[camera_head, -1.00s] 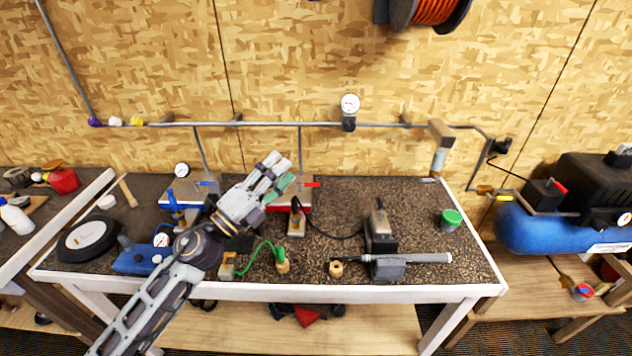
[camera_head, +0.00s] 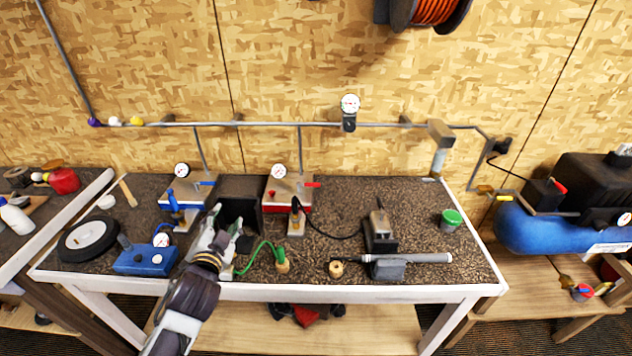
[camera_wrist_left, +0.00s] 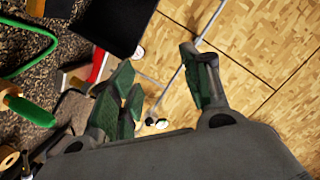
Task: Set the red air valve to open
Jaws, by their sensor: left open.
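The red air valve (camera_head: 312,184) is a small red lever on the upper right of a silver box with a red base (camera_head: 287,196). The lever points right, across the line of the pipe that comes down to the box. My left gripper (camera_head: 224,222) is open and empty, low and left of the red-based box and apart from the lever. In the left wrist view my gripper (camera_wrist_left: 162,88) shows its green-padded fingers spread, with part of the red-and-white box (camera_wrist_left: 98,68) behind them. I cannot make out the lever there. My right gripper is in neither view.
A black open box (camera_head: 238,204) stands between the red-based box and a similar blue-levered one (camera_head: 187,190). A green hose (camera_head: 262,247), a black tool stand (camera_head: 381,232) and a green-lidded jar (camera_head: 451,219) are on the bench.

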